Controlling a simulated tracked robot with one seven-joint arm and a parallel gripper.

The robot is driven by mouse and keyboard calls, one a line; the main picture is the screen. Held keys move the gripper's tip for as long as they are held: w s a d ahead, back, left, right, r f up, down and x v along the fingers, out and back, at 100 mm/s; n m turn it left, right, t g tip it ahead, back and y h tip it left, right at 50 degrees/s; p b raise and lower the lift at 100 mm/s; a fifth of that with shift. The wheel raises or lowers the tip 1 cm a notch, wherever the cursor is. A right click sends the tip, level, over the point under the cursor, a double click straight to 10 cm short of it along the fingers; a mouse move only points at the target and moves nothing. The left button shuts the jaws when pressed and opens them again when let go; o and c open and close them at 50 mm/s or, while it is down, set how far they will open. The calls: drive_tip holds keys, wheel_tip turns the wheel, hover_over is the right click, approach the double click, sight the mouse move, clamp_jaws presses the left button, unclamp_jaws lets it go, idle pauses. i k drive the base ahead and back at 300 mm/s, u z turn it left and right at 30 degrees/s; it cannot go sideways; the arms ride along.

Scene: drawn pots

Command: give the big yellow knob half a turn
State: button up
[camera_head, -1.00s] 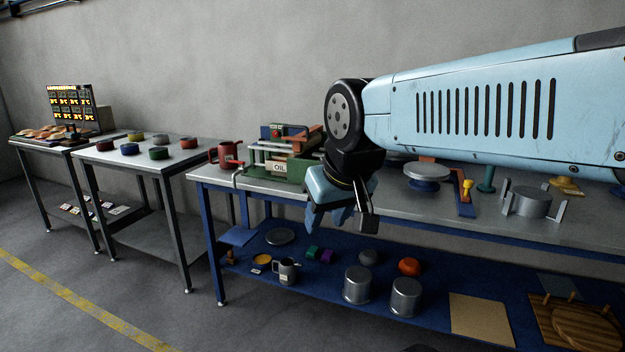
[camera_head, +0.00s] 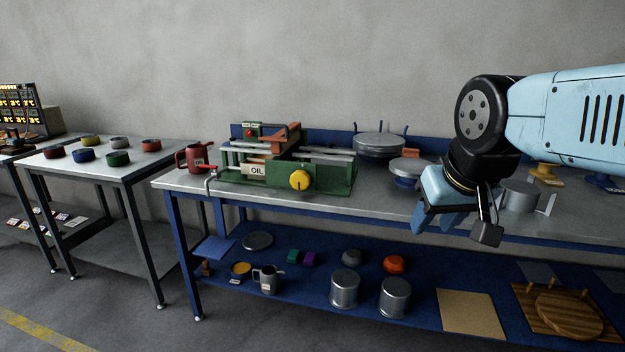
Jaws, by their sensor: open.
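The big yellow knob (camera_head: 299,180) is round and sits on the front face of a green machine (camera_head: 322,180) on the blue-legged bench. A white label reading OIL is on the machine, left of the knob. The knob is in plain view with nothing in front of it. My gripper (camera_head: 462,228) hangs to the right of the machine, near the bench's front edge, pointing down. It is apart from the knob and holds nothing that I can see.
A red can (camera_head: 194,158) stands at the bench's left end. The lower blue shelf (camera_head: 310,285) holds several pots and a wooden board. The bench top before the machine is clear.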

sight(299, 180)
drive_tip(key=z, duration=0.1)
drive_tip(key=i, duration=1)
drive_tip(key=u, duration=0.05)
